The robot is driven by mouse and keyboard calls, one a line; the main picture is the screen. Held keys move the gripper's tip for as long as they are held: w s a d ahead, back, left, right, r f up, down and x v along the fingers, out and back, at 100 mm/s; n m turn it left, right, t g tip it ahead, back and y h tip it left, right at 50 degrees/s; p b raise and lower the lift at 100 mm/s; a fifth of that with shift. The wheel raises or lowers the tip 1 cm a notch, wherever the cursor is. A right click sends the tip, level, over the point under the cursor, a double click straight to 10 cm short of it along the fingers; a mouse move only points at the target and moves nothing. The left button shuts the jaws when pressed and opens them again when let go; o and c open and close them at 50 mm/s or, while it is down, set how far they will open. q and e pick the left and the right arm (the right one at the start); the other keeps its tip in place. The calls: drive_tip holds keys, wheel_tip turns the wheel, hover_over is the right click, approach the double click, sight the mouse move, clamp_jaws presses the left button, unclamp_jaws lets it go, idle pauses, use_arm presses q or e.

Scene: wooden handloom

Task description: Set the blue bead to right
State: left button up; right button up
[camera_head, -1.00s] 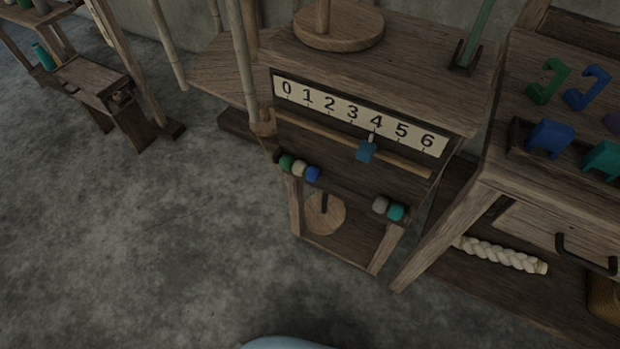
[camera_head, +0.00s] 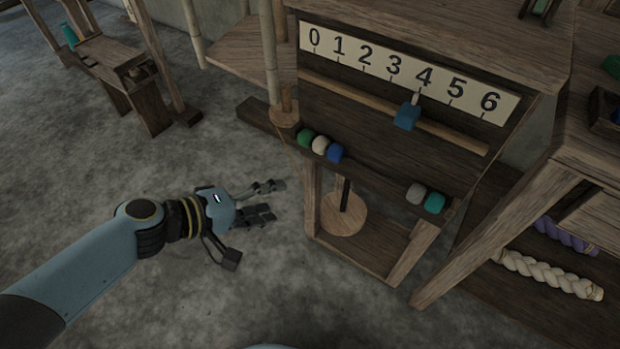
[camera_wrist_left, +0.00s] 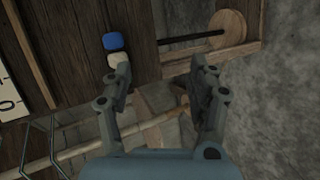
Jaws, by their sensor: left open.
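The blue bead (camera_head: 335,153) is on the front rail below the number scale, at the right end of a left group with a white bead (camera_head: 320,145) and a green bead (camera_head: 305,137). A gap separates it from a grey bead (camera_head: 416,193) and a teal bead (camera_head: 434,203) at the right. My left gripper (camera_head: 262,202) is open and empty, left of the frame and below the rail. In the left wrist view the blue bead (camera_wrist_left: 113,41) shows beyond the left finger of my gripper (camera_wrist_left: 160,88), apart from it. My right gripper is not in view.
Above the rail is a number scale (camera_head: 405,72) with a blue slider (camera_head: 407,116) near 4. A round wooden disc (camera_head: 344,214) sits below the rail. Braided cords (camera_head: 550,273) lie at the right.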

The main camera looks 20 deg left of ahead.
sight(331, 155)
use_arm(q)
drive_tip(key=shift+w+d+r+n+t+h+b, duration=0.2)
drive_tip(key=shift+w+d+t+h+b, duration=0.25)
drive_tip(key=shift+w+d+b, duration=1.35)
drive_tip(key=shift+w+d+r+n+t+h+b, duration=0.1)
drive_tip(key=shift+w+d+r+t+h+b, duration=0.5)
drive_tip(key=shift+w, duration=2.05)
drive_tip(key=shift+w+d+f+n+t+h+b, duration=0.1)
drive_tip(key=shift+w+d+t+h+b, duration=0.2)
drive_tip(key=shift+w+d+b, duration=1.6)
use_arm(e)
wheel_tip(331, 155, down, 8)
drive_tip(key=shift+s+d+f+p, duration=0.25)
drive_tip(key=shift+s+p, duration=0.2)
use_arm(q)
drive_tip(key=shift+w+a, duration=0.3)
clamp_jaws()
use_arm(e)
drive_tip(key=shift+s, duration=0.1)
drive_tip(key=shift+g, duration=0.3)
